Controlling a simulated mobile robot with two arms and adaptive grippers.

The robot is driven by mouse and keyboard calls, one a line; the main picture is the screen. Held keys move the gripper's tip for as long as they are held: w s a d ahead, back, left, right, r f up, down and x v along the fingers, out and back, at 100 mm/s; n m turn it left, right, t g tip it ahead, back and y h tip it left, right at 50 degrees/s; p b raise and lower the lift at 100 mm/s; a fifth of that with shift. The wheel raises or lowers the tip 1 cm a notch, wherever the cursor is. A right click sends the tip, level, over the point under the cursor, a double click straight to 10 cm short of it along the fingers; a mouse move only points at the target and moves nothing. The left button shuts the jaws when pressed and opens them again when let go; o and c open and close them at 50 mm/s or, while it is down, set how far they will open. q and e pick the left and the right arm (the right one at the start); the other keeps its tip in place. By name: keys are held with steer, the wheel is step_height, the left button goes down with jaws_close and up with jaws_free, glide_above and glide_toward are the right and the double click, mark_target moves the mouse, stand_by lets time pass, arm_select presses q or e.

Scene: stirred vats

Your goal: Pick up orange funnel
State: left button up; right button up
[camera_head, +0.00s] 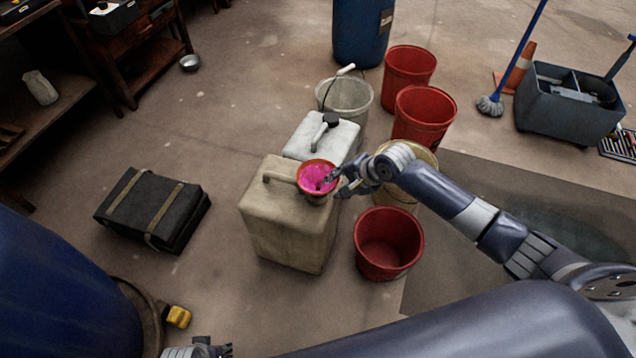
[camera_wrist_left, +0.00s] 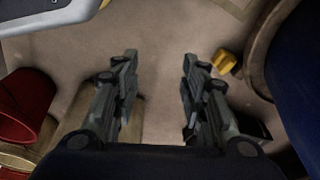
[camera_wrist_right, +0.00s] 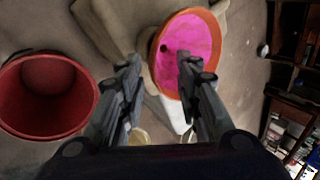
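The orange funnel (camera_head: 318,176) has a bright pink inside with a small dark hole. It sits on top of the beige jerrycan (camera_head: 290,232). My right gripper (camera_head: 338,180) is at the funnel's right rim in the head view. In the right wrist view the funnel (camera_wrist_right: 184,52) lies just ahead of my right gripper (camera_wrist_right: 157,68). Its fingers are apart, and the near rim shows between them; I cannot tell whether they touch it. My left gripper (camera_wrist_left: 160,62) is open and empty above the floor; only a bit shows at the head view's bottom edge.
A white jerrycan (camera_head: 325,137) stands behind the beige one. A red bucket (camera_head: 388,243) stands close at right, more buckets behind. A black case (camera_head: 153,209) lies on the floor at left. A blue drum (camera_head: 60,290) fills the lower left.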

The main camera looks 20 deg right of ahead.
mark_target(330, 187)
steer(key=b+x, duration=0.2)
steer(key=x, duration=0.2)
steer(key=shift+w+a+f, duration=0.1)
steer(key=shift+w+f, duration=0.05)
steer(key=shift+f, duration=0.1)
steer(key=shift+w+f, duration=0.15)
arm_select(q)
step_height(330, 187, up, 7)
steer(key=w, duration=0.1)
steer(key=shift+w+r, duration=0.2)
steer(key=shift+w, duration=0.05)
arm_select(e)
steer(key=shift+c, duration=0.3)
jaws_close()
